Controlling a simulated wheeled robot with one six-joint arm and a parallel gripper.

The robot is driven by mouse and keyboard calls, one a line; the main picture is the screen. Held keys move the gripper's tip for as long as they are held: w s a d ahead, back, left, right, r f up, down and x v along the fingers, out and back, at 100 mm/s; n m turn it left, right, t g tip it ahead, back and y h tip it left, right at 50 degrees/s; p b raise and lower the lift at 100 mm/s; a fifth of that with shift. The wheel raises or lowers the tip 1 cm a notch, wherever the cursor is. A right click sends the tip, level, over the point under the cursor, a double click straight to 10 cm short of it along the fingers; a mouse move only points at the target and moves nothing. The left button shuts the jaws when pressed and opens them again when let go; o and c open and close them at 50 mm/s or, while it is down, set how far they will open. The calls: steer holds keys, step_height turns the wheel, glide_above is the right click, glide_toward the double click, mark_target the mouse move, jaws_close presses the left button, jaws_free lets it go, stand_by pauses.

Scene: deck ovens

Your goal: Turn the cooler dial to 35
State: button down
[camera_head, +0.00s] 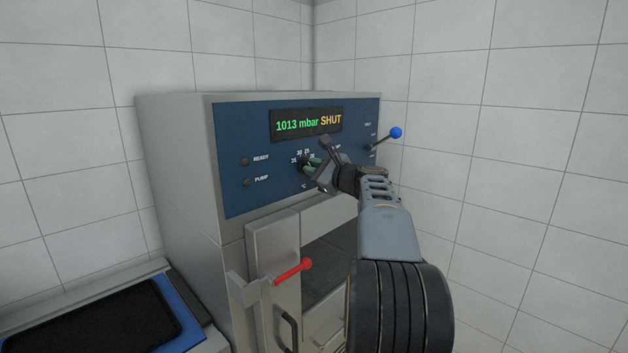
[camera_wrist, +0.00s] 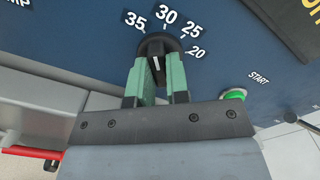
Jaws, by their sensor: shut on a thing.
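The cooler dial (camera_wrist: 154,47) is a black knob with a raised grip bar and a white line, on a blue panel. White numbers 35, 30, 25 and 20 arc around its far side in the wrist view. The grip bar lies roughly toward the gap between 35 and 30, nearer 30; the exact setting is hard to read. My gripper (camera_wrist: 155,80) is shut on the bar, with a green-padded finger on each side. In the head view, my gripper (camera_head: 312,167) largely covers the dial.
Above the dial, a display (camera_head: 306,124) reads "1013 mbar SHUT". A green START button (camera_wrist: 235,94) sits right of the dial. A blue-knobbed lever (camera_head: 396,133) sticks out at the panel's right. A red-handled lever (camera_head: 293,271) projects below, by the door. A dark tray (camera_head: 95,325) lies lower left.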

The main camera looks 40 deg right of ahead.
steer(key=shift+f+n+b, duration=0.1)
steer(key=shift+n+b, duration=1.75)
steer(key=shift+n, duration=0.25)
steer(key=c, duration=1.1)
jaws_free()
steer(key=shift+s, duration=0.15)
steer(key=s+d+b, duration=0.2)
steer(key=s+b, duration=0.1)
steer(key=s, duration=1)
steer(key=shift+s+d, duration=0.2)
